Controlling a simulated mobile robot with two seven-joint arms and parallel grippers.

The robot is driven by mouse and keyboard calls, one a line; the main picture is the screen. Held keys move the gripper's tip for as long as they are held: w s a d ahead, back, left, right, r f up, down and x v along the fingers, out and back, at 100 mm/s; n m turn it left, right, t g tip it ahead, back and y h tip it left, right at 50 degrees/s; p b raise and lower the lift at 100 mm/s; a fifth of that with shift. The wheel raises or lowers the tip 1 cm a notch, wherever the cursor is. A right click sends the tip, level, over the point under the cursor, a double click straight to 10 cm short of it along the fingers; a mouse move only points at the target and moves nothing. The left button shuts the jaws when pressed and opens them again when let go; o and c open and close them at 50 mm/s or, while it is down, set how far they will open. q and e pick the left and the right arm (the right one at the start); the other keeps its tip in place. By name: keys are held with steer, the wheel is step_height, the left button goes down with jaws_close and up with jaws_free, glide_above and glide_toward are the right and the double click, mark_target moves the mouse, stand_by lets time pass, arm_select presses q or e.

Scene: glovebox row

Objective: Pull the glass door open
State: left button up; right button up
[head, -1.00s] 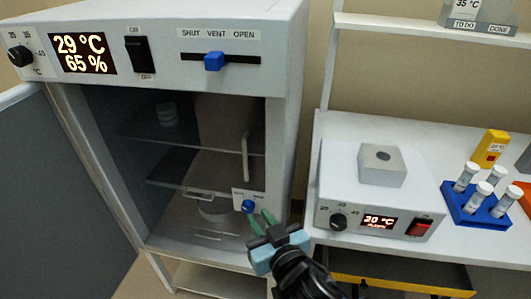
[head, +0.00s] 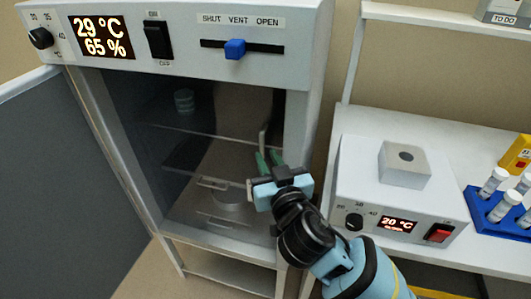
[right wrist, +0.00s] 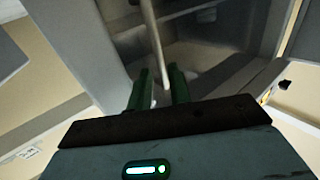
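The glass door (head: 215,120) is a clear, dim pane across the incubator's front opening and appears shut. Its pale upright handle (head: 264,136) is near the pane's right edge. My right gripper (head: 269,160) is at the lower part of the handle, its green fingers pointing at the pane. In the right wrist view the handle (right wrist: 152,40) runs down between the two fingertips (right wrist: 159,75). The fingers are apart; I cannot tell whether they touch the bar. The gripper hides the latch area below the handle. My left gripper is not in view.
The grey outer door (head: 50,180) stands swung open at the left. The incubator's control panel (head: 190,30) is above the opening. At the right, a heater block unit (head: 400,195) and a blue rack (head: 485,205) with tubes stand on a white bench.

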steer(key=shift+x, duration=1.2)
steer(key=shift+c, duration=0.2)
jaws_close()
